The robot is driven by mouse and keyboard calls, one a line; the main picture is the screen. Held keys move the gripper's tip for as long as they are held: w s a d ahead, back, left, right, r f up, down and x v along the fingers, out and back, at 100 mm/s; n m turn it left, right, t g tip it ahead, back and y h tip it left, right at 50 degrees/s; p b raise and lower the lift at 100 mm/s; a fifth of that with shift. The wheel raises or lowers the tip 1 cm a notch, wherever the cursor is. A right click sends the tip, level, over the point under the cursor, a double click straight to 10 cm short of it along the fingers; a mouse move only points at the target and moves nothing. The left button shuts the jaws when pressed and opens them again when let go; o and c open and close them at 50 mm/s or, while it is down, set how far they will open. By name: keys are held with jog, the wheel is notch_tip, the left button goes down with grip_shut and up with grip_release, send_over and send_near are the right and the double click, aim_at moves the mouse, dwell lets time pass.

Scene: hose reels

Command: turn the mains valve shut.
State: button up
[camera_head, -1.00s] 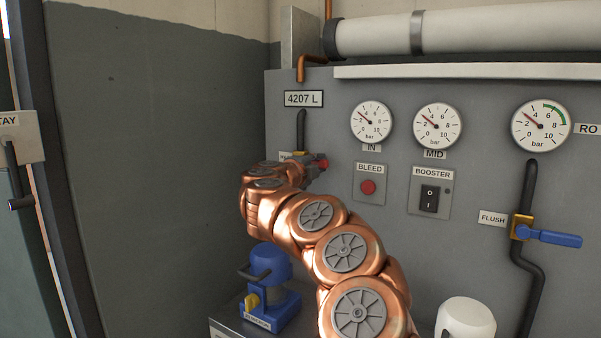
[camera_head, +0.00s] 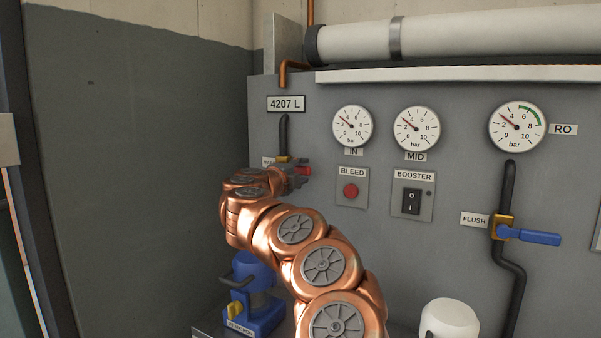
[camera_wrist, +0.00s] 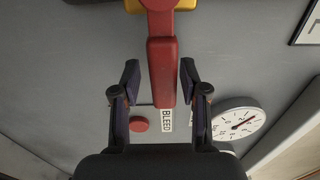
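The mains valve has a brass-yellow body (camera_head: 284,159) on a black pipe below the 4207 L label. Its red lever (camera_head: 304,171) points right in the head view, partly hidden by my gripper. In the wrist view the red lever (camera_wrist: 163,70) runs down from the yellow body (camera_wrist: 186,4) between my fingers. My gripper (camera_wrist: 160,82) is open, one finger on each side of the lever, with a visible gap on both sides. In the head view my gripper (camera_head: 290,178) is at the valve, its fingers hard to make out.
Right of the valve are the red BLEED button (camera_head: 350,191), the BOOSTER switch (camera_head: 411,202) and the blue-handled FLUSH valve (camera_head: 527,237). A wall (camera_head: 140,150) bounds the left.

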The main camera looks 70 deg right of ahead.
jog(key=shift+r, duration=0.1)
jog(key=a, duration=0.4)
jog(key=w+a, duration=0.1)
jog(key=a, duration=0.7)
jog(key=shift+w, duration=0.2)
dwell(0.5)
